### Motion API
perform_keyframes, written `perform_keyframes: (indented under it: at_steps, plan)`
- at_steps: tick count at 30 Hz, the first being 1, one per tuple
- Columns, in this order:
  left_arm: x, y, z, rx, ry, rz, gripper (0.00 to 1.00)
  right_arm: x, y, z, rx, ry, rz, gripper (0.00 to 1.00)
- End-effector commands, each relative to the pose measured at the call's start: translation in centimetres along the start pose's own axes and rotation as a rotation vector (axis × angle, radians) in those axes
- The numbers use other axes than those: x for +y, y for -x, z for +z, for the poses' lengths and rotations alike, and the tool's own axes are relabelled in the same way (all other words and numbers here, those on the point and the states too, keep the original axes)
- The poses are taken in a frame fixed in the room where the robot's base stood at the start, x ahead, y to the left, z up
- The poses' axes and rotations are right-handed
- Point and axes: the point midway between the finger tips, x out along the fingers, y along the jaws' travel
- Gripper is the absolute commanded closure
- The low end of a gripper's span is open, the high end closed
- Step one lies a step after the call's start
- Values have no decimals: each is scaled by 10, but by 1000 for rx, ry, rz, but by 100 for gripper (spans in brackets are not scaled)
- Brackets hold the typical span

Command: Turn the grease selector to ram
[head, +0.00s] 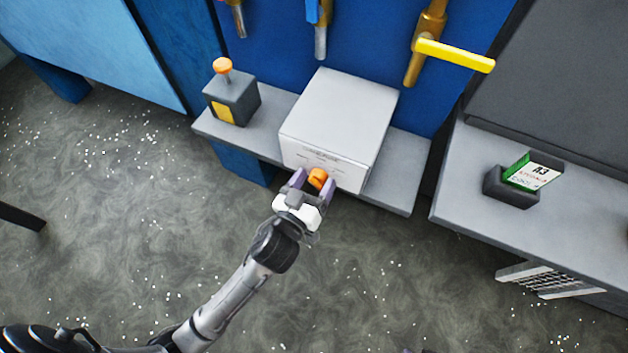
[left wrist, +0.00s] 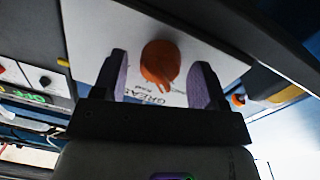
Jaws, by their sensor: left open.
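The grease selector is an orange knob (head: 318,178) on the front face of a white box (head: 340,115), which stands on a grey shelf. In the left wrist view the knob (left wrist: 160,62) has a small pointer, and partly hidden lettering that seems to read "GREASE" lies beside it. My left gripper (head: 314,186) is open, with its purple fingers on either side of the knob. In the left wrist view the fingers of the left gripper (left wrist: 162,80) show gaps to the knob on both sides. The position labels are too small or hidden to read.
A grey box with an orange-topped lever (head: 223,68) stands left on the shelf (head: 405,175). Pipes with a yellow handle (head: 455,54) hang above on the blue panel. A green-and-white card (head: 533,172) sits in a dark holder on the right bench. The speckled floor in front is open.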

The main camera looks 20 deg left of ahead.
Motion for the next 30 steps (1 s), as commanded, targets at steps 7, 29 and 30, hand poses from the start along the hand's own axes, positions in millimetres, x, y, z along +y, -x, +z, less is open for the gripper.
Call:
perform_keyframes:
  at_steps: [7, 29, 30]
  plan:
    - [0, 0, 0, 0, 0, 0, 35, -1, 0, 0, 0, -2, -2, 57]
    - [0, 0, -2, -1, -25, 0, 83, 2, 5, -1, -2, 8, 6, 57]
    - [1, 0, -3, -2, -38, -1, 83, 2, 7, -2, -2, 8, 6, 57]
